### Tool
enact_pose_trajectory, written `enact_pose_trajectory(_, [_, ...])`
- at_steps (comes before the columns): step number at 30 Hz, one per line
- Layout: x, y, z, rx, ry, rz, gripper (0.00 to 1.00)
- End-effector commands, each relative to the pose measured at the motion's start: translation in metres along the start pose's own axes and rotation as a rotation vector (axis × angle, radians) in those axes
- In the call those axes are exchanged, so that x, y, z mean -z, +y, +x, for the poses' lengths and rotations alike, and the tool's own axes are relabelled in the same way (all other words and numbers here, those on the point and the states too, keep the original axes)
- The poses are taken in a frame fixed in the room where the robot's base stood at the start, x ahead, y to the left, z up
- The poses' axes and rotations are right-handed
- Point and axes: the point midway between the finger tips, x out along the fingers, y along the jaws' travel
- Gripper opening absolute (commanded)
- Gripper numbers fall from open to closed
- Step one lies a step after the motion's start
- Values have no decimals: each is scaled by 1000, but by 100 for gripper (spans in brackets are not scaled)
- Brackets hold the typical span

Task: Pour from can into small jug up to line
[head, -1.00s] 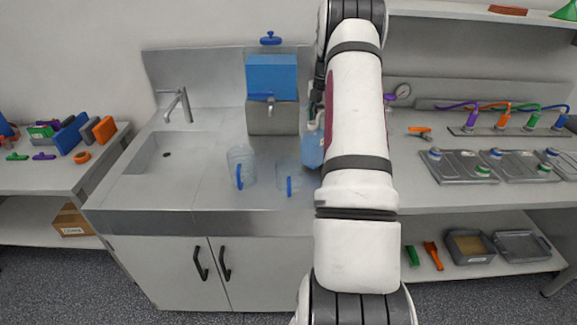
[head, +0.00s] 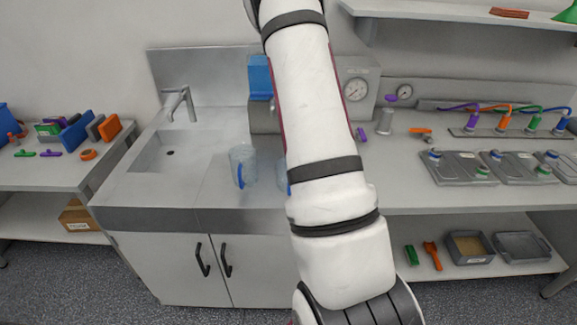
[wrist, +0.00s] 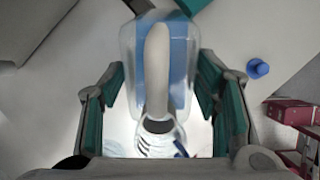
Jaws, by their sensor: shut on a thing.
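In the wrist view, my gripper (wrist: 161,95) is shut around a translucent can (wrist: 181,75) with blue liquid and a pale grey strip, perhaps its handle or spout, along the middle. In the head view my arm hides the gripper and the can. A clear jug (head: 242,166) with a blue handle stands on the counter by the sink. A second clear jug (head: 281,174) stands right of it, mostly hidden behind my arm. The fill line and levels in the jugs cannot be made out.
The sink with its tap (head: 181,102) is left of the jugs. A blue-topped dispenser (head: 261,80) stands behind, partly covered by my arm. A gauge (head: 356,90) and grey battery trays (head: 455,168) are on the right. The counter left of the jugs is clear.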

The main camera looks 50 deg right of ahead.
Motion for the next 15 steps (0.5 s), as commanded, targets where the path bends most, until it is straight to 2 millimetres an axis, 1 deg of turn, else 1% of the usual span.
enact_pose_trajectory(1, [5,4,-1,-1,-27,-9,0])
enact_pose_trajectory(13, [28,3,-6,-1,-227,-16,0])
enact_pose_trajectory(15, [32,3,-2,2,-262,-17,0])
